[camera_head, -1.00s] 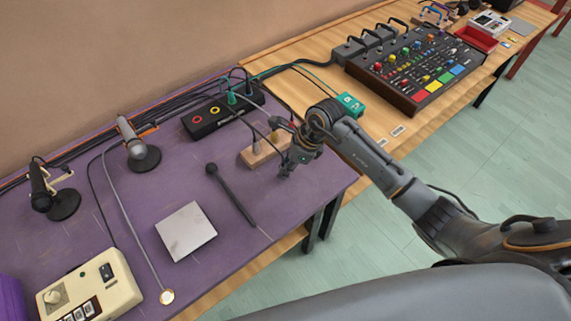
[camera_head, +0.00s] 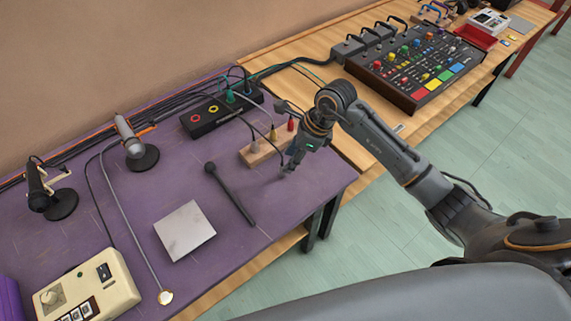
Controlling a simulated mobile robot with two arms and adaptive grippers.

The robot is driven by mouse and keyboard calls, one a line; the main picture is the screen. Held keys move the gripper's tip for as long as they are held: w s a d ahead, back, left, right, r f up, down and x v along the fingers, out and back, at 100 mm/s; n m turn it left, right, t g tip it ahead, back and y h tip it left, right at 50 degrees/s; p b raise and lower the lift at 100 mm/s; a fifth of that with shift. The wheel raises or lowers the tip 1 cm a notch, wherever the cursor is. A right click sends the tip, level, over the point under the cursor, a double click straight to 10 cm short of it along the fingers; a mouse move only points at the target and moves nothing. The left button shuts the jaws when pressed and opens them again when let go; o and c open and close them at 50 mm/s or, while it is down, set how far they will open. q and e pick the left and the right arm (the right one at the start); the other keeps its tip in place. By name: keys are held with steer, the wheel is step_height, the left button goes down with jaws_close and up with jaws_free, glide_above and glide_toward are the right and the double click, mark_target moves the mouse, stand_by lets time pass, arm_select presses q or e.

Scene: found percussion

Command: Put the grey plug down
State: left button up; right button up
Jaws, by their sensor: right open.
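The grey plug (camera_head: 255,146) stands upright at the left end of a wooden block (camera_head: 263,157) on the purple table. A cable runs from its top. A yellow plug (camera_head: 273,133) and a red plug (camera_head: 291,124) stand to its right in the same block. My right gripper (camera_head: 289,168) is open and points down just right of the block, apart from the grey plug. It appears empty. My left gripper is not in view.
A black mallet (camera_head: 232,195) and a metal plate (camera_head: 185,231) lie to the left. Two microphones stand farther left. A mixer (camera_head: 415,68) occupies the wooden table behind my arm.

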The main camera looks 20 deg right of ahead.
steer(key=v, duration=0.7)
steer(key=shift+r+b, duration=0.2)
steer(key=shift+b, duration=0.25)
steer(key=shift+s, duration=0.1)
